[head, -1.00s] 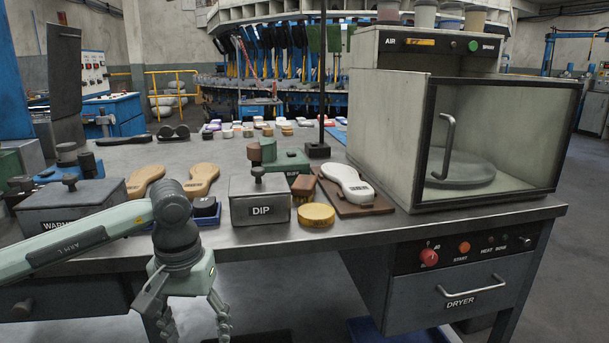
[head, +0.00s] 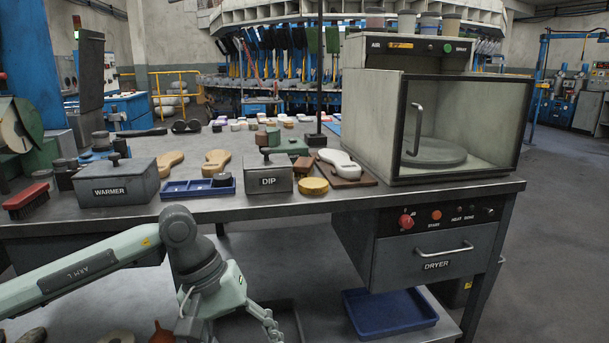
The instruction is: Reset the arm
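My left arm comes in from the left, in front of the bench. Its gripper (head: 230,332) hangs at the bottom of the head view, below the bench top's front edge. The two fingers are spread apart with nothing visible between them, though the tips run close to the lower picture edge. My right arm and gripper are not in view.
The bench top (head: 400,197) carries a WARMER box (head: 112,191), a DIP box (head: 268,181), a blue tray (head: 197,195), a yellow disc (head: 313,186) and a glass-fronted cabinet (head: 385,120). Below are the DRYER drawer (head: 435,265) and a blue bin (head: 388,312). Floor at right is clear.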

